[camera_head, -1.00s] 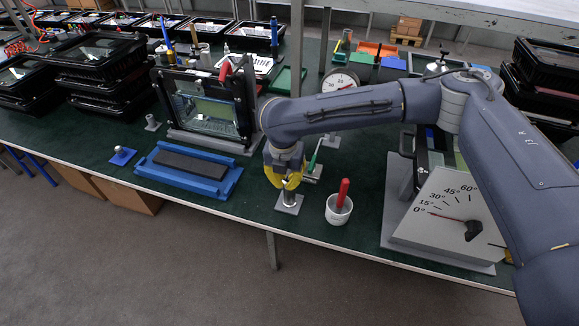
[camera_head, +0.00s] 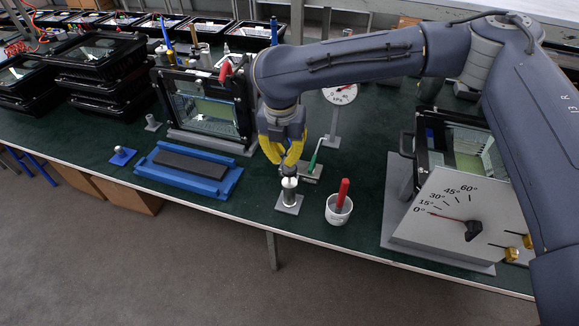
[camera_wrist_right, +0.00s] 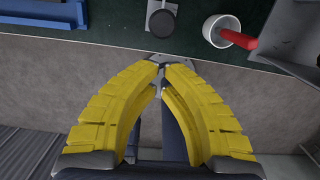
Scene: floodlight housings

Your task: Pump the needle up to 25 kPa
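The pump (camera_head: 289,187) is a short metal cylinder with a dark round knob on top, standing on a grey square plate near the table's front edge. In the right wrist view its dark knob (camera_wrist_right: 162,22) shows beyond the fingertips. My right gripper (camera_head: 284,162) has yellow fingers and is just above the knob in the head view; whether it touches cannot be told. In the right wrist view the fingertips (camera_wrist_right: 163,68) meet with nothing between them. The white kPa gauge (camera_head: 343,94) is partly covered by my right arm; its needle reading cannot be made out. My left gripper is out of view.
A green-handled part (camera_head: 316,157) stands close behind the pump. A white cup (camera_head: 338,211) with a red-handled tool is to its right. A blue tray (camera_head: 189,171) lies left. A grey angle-scale stand (camera_head: 450,215) is at the right.

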